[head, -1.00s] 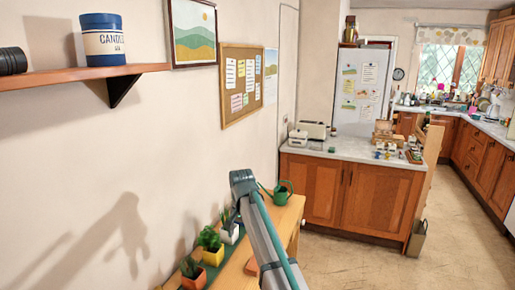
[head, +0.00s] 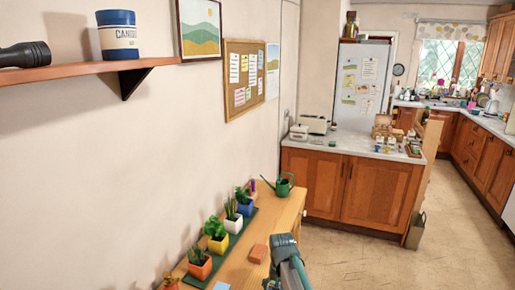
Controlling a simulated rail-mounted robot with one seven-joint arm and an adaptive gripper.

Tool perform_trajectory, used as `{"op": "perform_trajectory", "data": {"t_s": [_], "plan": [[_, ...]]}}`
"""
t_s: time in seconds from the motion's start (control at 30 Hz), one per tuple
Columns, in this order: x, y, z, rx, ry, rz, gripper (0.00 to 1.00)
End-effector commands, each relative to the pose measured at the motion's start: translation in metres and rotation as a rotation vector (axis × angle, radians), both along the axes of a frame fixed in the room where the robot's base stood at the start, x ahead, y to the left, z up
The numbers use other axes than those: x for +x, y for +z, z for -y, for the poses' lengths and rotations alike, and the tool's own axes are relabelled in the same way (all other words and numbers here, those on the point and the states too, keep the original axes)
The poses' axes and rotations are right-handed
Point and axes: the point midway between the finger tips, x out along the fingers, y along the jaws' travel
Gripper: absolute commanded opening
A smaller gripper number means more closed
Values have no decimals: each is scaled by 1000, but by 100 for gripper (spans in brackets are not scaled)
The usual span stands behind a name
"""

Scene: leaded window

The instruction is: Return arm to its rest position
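One link of my arm (head: 286,262) shows at the bottom centre of the head view, in front of the right edge of the narrow wooden table. My gripper is not in the picture, so its fingers and anything in them are hidden from me.
The wooden table (head: 268,222) along the left wall bears several small potted plants on a green mat (head: 206,268), a green watering can (head: 278,186) and a brick-coloured block (head: 258,254). A shelf (head: 70,78) holds a blue-white tin (head: 117,36) and a dark torch (head: 24,55).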

Motion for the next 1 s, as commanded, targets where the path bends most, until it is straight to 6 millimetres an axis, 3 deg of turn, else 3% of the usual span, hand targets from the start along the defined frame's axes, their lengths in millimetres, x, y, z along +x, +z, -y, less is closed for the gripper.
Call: {"op": "perform_trajectory", "data": {"t_s": [0.03,0.2,0.43,0.5,0.67,1.0], "plan": [[-33,-23,19,-1,19,-7,84],[-94,-76,60,0,99,-4,84],[-170,-119,96,0,188,-2,84],[-176,-149,95,4,193,-37,84],[-214,-202,94,12,191,-129,84],[-329,-321,94,34,187,-365,84]]}}
